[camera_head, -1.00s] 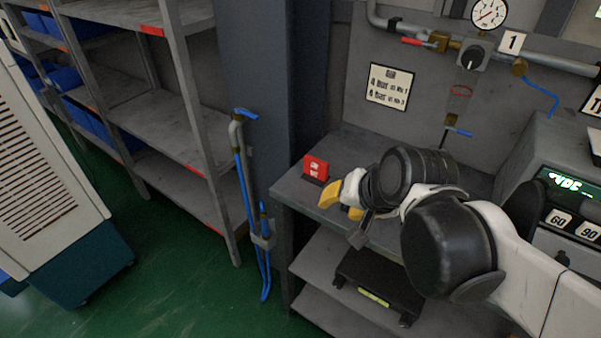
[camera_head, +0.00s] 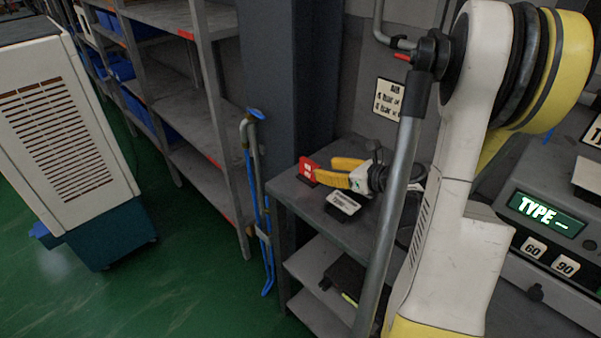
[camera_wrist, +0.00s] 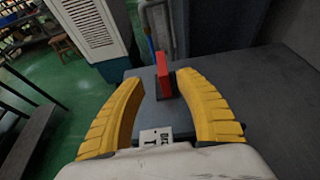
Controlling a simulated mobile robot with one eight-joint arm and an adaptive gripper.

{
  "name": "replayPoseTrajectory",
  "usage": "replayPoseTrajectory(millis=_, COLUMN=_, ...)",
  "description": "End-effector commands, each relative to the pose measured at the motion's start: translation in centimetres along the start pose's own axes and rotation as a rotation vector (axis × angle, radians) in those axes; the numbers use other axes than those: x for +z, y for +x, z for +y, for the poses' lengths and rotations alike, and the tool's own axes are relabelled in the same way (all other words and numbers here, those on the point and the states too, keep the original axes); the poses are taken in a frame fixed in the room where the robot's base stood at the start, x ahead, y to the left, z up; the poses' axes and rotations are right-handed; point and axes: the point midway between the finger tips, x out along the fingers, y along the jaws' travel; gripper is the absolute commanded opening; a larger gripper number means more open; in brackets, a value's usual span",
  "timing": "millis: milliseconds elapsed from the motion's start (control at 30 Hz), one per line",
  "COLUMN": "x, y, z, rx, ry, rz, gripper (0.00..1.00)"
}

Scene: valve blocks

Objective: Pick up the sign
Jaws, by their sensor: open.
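The red sign (camera_head: 307,170) with white lettering stands upright near the left end of the grey workbench (camera_head: 290,190). My gripper (camera_head: 328,171) is open beside it, its yellow fingers pointing left toward the sign. In the wrist view the red sign (camera_wrist: 163,68) shows edge-on at the opening between the fingertips of my gripper (camera_wrist: 156,84), closer to the right finger. I cannot tell whether the fingertips touch it. Nothing is held between the fingers.
A dark block with a white label (camera_head: 343,203) lies on the bench below my gripper. A pipe with a blue handle (camera_head: 256,150) runs beside the bench's left end. Shelving (camera_head: 190,110) and a beige cabinet (camera_head: 60,130) stand left. A device with a green display (camera_head: 540,212) is right.

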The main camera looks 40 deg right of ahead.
Motion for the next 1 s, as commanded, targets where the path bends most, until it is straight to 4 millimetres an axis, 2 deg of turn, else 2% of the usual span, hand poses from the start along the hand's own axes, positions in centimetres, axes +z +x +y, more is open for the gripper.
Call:
replayPoseTrajectory(millis=100, x=-0.2, y=2.0, z=0.1, rx=0.003, ry=-0.003, rz=0.001, gripper=0.41)
replayPoseTrajectory(millis=367, x=-0.3, y=3.9, z=0.0, rx=0.003, ry=-0.004, rz=0.001, gripper=0.41)
replayPoseTrajectory(millis=633, x=-0.7, y=7.9, z=-0.4, rx=0.003, ry=-0.006, rz=0.002, gripper=0.41)
replayPoseTrajectory(millis=867, x=-0.5, y=8.2, z=-0.4, rx=0.001, ry=-0.004, rz=0.002, gripper=0.41)
replayPoseTrajectory(millis=900, x=-0.5, y=8.2, z=-0.4, rx=0.001, ry=-0.004, rz=0.002, gripper=0.37)
replayPoseTrajectory(millis=967, x=-0.5, y=8.2, z=-0.4, rx=0.001, ry=-0.004, rz=0.002, gripper=0.19)
replayPoseTrajectory(millis=1000, x=-0.5, y=8.2, z=-0.4, rx=0.001, ry=-0.005, rz=0.002, gripper=0.07)
